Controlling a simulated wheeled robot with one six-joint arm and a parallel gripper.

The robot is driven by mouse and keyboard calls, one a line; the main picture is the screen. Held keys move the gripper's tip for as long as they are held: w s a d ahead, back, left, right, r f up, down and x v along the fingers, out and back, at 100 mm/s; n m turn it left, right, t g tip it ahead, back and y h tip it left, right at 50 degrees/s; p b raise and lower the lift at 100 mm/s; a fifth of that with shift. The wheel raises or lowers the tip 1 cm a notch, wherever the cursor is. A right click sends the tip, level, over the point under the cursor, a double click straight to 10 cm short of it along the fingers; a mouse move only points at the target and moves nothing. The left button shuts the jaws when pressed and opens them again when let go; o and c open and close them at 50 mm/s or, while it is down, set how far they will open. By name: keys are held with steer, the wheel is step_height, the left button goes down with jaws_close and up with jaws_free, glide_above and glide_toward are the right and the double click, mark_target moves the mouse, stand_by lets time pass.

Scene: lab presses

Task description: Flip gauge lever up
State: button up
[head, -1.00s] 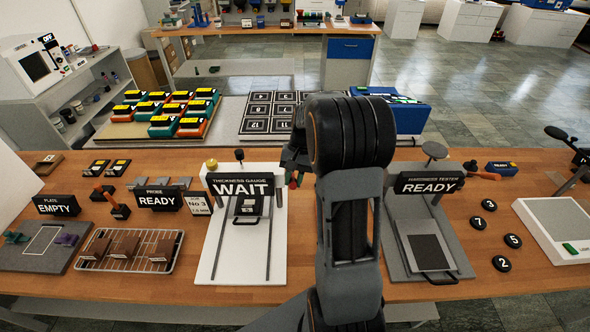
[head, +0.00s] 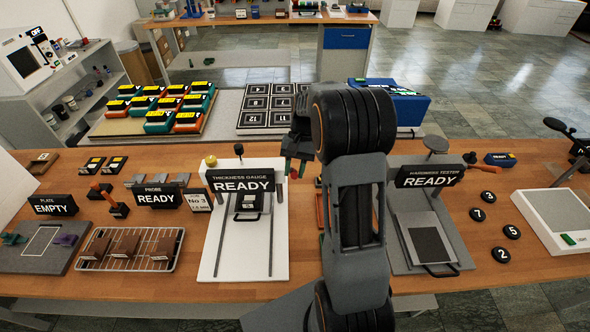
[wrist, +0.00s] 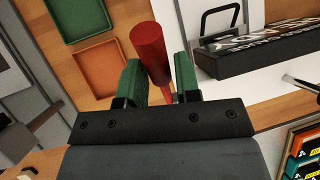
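The thickness gauge (head: 222,262) is a white stand with two rails and a sign (head: 241,181) that reads READY. A small dark block with a pale top sits on it between the rails. The gauge lever's red handle (wrist: 148,50) shows in the wrist view, tilted in the picture; in the head view it is a small red spot (head: 293,174) at the gauge's right side. My gripper (wrist: 160,80) has green fingers, one on each side of the red handle's lower part, apart with gaps showing. It appears open. In the head view my arm partly hides this area.
The hardness tester (head: 398,252) stands right of my arm, its sign also reading READY. Orange (wrist: 103,68) and green (wrist: 76,18) trays lie beside the lever in the wrist view. A wire rack (head: 97,262) of brown blocks is at left.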

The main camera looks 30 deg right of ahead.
steer(key=o, duration=0.3)
steer(key=b+v, duration=0.1)
steer(key=v, duration=1.2)
steer(key=shift+w+r+b, duration=0.2)
steer(key=shift+r+b, duration=0.1)
steer(key=shift+d, duration=0.1)
